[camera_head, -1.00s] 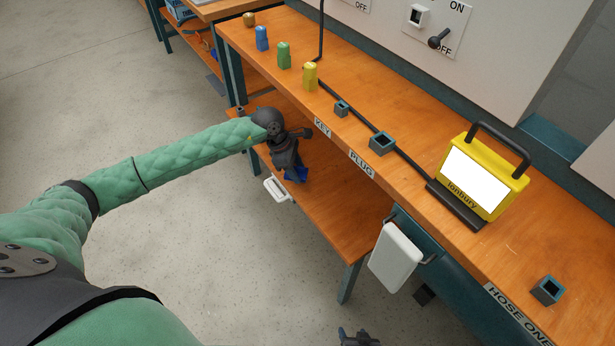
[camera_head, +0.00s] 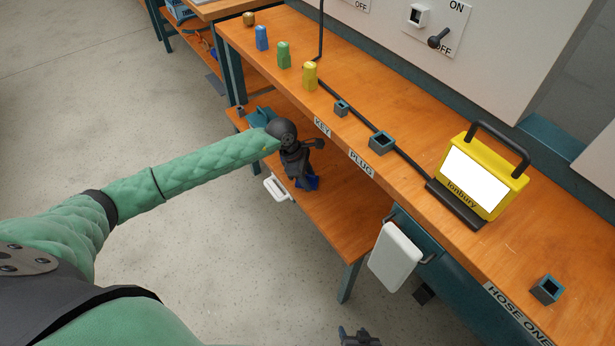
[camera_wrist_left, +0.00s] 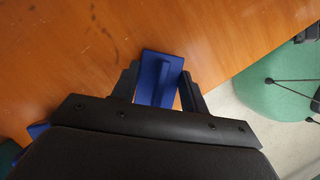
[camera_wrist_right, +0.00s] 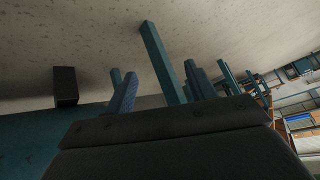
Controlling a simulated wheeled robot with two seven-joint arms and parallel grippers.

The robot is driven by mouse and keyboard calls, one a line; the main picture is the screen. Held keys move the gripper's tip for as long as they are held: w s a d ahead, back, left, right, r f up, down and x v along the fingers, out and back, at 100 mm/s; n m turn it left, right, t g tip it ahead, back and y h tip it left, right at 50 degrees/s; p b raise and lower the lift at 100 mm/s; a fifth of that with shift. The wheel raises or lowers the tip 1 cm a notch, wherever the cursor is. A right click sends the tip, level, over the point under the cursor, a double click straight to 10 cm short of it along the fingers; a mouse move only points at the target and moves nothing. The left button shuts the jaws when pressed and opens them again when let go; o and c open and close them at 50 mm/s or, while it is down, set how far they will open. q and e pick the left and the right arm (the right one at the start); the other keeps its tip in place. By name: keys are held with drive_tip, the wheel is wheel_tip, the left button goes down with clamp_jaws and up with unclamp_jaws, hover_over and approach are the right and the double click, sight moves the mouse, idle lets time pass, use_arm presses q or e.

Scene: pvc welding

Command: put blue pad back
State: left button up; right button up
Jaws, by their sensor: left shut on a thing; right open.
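My left gripper (camera_head: 308,178) is over the lower orange shelf (camera_head: 335,208) of the bench. It is shut on the blue pad (camera_head: 313,184), which shows just below the dark fingers. In the left wrist view the pad (camera_wrist_left: 155,75) is a flat blue plate with a raised rib, held between the two fingers above the orange surface. I cannot tell whether the pad touches the shelf. My right gripper (camera_head: 358,338) shows only partly at the bottom edge of the head view, open and away from the bench.
A yellow lamp (camera_head: 483,175) stands further right. A teal object (camera_head: 258,116) lies at the shelf's far left. A white box (camera_head: 396,257) hangs on the bench's front.

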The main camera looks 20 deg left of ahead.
drive_tip(key=shift+w+r, duration=0.1)
use_arm(q)
drive_tip(key=shift+f, duration=0.1)
drive_tip(key=o, duration=1)
drive_tip(key=shift+c, duration=0.2)
use_arm(e)
drive_tip(key=shift+w+a+r+t, duration=0.1)
drive_tip(key=shift+w+r+t, duration=0.2)
drive_tip(key=shift+w+r, duration=0.25)
drive_tip(key=shift+f, duration=0.1)
use_arm(q)
drive_tip(key=shift+v, duration=1.1)
drive_tip(key=v, duration=1)
use_arm(e)
drive_tip(key=shift+s+f, duration=0.2)
